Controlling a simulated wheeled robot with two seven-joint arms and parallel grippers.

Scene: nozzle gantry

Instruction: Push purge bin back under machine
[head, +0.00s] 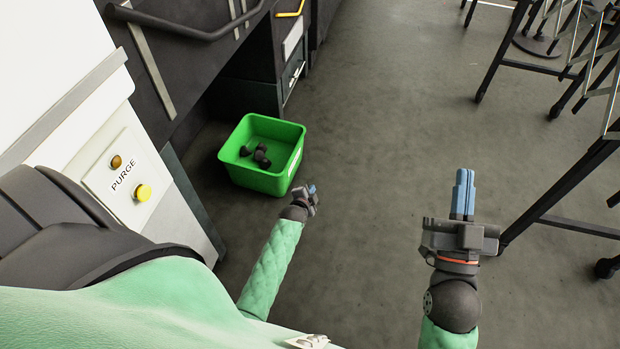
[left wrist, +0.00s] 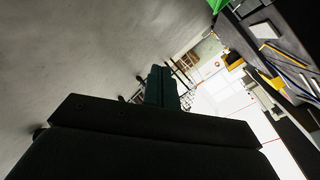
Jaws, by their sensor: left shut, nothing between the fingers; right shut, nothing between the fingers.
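The purge bin (head: 262,180) is a bright green open-topped box on the floor in the head view. Several dark lumps (head: 257,155) lie inside it, and a white label is on its right side. Part of a green thing, likely the bin, shows at the top edge of the left wrist view (left wrist: 216,4). The machine (head: 185,75) is dark grey and stands left of and behind the bin, which sits out on the open floor beside it. My left gripper (head: 310,188) is shut and empty just right of the bin's front corner. My right gripper (head: 463,194) is shut and empty farther right.
A white panel with a yellow button (head: 142,193) marked PURGE is at the left. A dark rail (head: 190,32) runs along the machine above the bin. Wheeled dark frames (head: 550,190) stand along the right. The floor (head: 400,120) between is clear.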

